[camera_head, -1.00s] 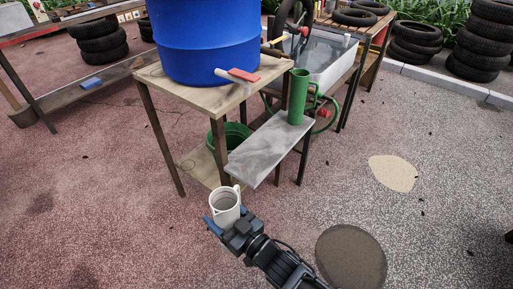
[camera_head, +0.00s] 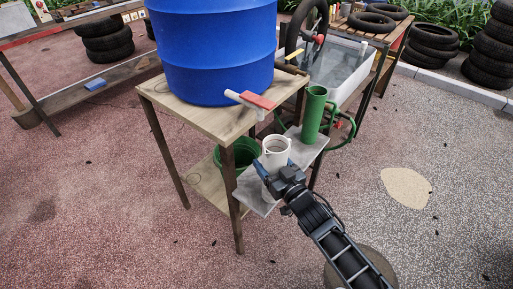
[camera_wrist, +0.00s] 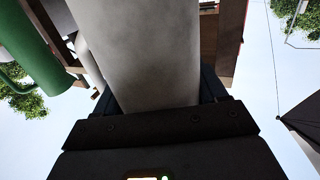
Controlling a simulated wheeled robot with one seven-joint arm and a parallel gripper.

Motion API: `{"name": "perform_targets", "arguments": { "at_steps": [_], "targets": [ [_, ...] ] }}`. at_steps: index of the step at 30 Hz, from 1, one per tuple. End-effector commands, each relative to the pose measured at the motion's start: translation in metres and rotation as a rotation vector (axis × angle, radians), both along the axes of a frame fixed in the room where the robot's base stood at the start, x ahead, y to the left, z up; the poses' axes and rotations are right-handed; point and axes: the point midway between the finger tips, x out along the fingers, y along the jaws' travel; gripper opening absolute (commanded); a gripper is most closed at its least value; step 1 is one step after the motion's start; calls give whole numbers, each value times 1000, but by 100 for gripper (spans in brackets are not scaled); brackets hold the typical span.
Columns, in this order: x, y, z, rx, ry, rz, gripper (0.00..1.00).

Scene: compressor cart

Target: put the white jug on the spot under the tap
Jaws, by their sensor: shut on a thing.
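The white jug (camera_head: 275,152) is held upright in my gripper (camera_head: 276,172), which is shut on it. In the head view the jug appears over the grey shelf (camera_head: 254,194), below and slightly right of the tap. I cannot tell whether its base touches the shelf. The tap (camera_head: 250,101), white with a red handle, sticks out from the blue barrel (camera_head: 215,50). In the wrist view the jug (camera_wrist: 145,50) fills the middle between the fingers. The spot under the tap is not distinguishable; jug and gripper cover part of the shelf.
A green bucket (camera_head: 240,152) is on the lower board behind. The wooden stand's front leg (camera_head: 233,215) is left of the shelf. Open ground lies in front.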

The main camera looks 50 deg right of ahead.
Motion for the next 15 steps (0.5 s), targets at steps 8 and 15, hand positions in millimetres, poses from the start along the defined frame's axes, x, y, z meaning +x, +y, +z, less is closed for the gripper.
{"name": "perform_targets", "arguments": {
  "at_steps": [8,15],
  "targets": [
    [44,-17,1,0,-1,0,1],
    [66,-25,1,0,-1,-1,1]
  ]
}}
